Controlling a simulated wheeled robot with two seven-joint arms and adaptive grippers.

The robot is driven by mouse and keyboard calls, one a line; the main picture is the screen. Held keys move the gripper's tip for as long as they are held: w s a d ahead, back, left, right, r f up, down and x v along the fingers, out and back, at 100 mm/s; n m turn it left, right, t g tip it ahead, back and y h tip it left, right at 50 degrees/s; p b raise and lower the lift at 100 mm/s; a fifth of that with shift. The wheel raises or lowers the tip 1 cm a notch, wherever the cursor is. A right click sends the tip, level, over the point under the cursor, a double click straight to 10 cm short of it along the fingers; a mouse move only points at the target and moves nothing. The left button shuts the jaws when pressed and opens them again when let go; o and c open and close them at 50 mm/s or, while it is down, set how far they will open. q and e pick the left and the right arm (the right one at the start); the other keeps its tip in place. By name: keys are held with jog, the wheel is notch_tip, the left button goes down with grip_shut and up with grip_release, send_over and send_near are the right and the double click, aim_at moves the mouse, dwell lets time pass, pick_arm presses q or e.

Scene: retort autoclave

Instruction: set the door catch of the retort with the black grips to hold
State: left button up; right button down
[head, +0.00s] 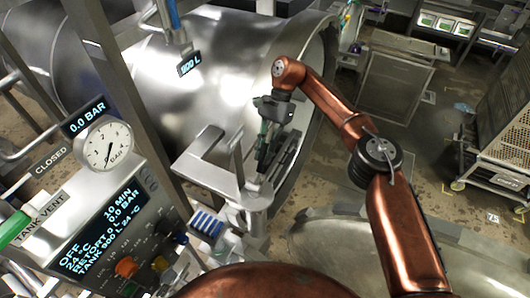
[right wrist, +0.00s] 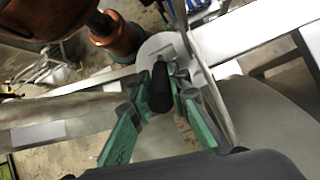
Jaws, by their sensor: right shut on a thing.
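The retort (head: 215,65) is a big steel drum across the upper middle of the head view, its round rim facing right. My right gripper (head: 260,168), with green fingers, reaches down to a steel bracket (head: 256,197) at the near side of that rim. In the right wrist view a black cylindrical grip (right wrist: 160,88) stands out from a pale round plate (right wrist: 160,48). The fingers of my right gripper (right wrist: 158,100) lie on both sides of this grip and are shut on it. In the head view the gripper hides the grip, so the catch's setting cannot be read. My left gripper is not in view.
A control panel (head: 125,235) with a gauge (head: 105,146) reading 0.0 BAR stands at the left. A large round steel surface (head: 350,250) lies at the lower middle. A rack trolley (head: 505,140) stands at the right, with open floor between.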

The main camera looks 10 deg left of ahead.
jog(key=shift+w+d+f, duration=0.1)
jog(key=shift+d+f, duration=0.05)
jog(key=shift+f, duration=0.2)
jog(key=c, duration=2.2)
grip_release()
jog(key=o, duration=0.4)
jog(key=shift+r, duration=0.15)
jog(key=shift+w, duration=0.1)
jog(key=shift+r, duration=5)
